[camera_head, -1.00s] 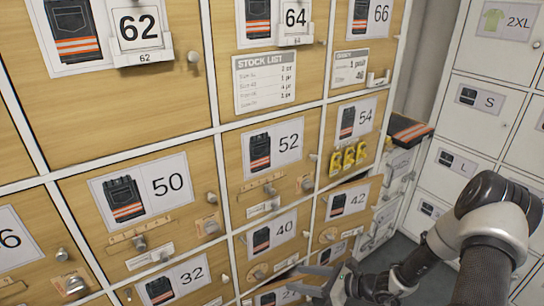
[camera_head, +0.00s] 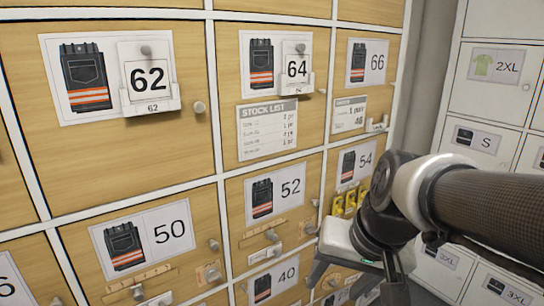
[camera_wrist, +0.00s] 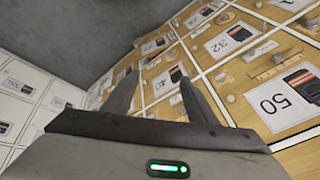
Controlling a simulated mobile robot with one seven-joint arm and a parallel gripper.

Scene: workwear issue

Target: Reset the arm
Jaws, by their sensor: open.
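My gripper (camera_head: 350,275) is in the lower right of the head view, in front of the wooden locker doors near number 40. In the wrist view both fingers of my gripper (camera_wrist: 155,97) stand apart with nothing between them. My arm reaches in from the right edge of the head view and hides part of the lockers behind it, including the area below number 54.
Wooden lockers (camera_head: 110,170) with numbered trouser cards and small knobs fill the left and middle. White lockers (camera_head: 498,98) marked 2XL and S stand at the right. Yellow tags (camera_head: 350,203) hang below number 54. A stock list (camera_head: 267,130) is fixed under 64.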

